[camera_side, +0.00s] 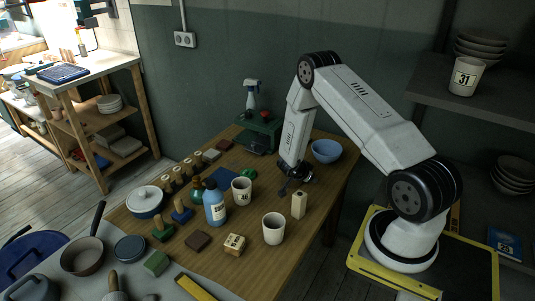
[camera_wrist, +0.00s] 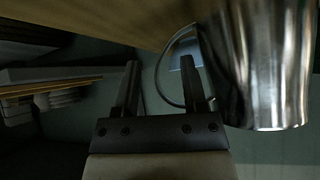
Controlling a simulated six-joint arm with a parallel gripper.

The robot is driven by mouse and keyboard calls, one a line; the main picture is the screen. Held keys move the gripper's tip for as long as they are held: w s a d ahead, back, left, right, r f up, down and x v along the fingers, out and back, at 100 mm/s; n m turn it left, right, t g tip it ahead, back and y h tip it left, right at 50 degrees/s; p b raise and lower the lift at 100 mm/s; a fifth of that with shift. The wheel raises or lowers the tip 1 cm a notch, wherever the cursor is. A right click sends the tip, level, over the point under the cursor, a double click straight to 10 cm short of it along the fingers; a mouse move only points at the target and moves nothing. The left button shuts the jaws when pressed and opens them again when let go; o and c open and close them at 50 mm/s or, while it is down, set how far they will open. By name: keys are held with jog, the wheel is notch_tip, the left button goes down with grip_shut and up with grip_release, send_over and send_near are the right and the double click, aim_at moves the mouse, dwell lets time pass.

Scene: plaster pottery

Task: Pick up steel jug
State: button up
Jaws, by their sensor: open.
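The steel jug (camera_wrist: 262,65) is a shiny cylinder at the right of the wrist view, where the picture is turned over and the wooden table (camera_wrist: 110,18) shows at the top. Its thin looped handle (camera_wrist: 158,78) reaches left toward my gripper (camera_wrist: 160,64). The handle's outer curve shows in the gap between the two fingers, and the right finger overlaps part of the loop. Whether the handle is truly between them in depth I cannot tell. The jaws are open and empty. In the side view my gripper (camera_side: 289,187) is low over the table's right part; I cannot make out the jug there.
A light wooden block (camera_side: 299,204), a white cup (camera_side: 273,229) and a numbered mug (camera_side: 241,190) stand near my gripper. A blue bowl (camera_side: 326,151) is behind it, and a green box (camera_side: 259,132) is at the back. The table's left part is crowded with bottles and tools.

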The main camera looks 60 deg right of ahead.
grip_shut()
dwell(1.5)
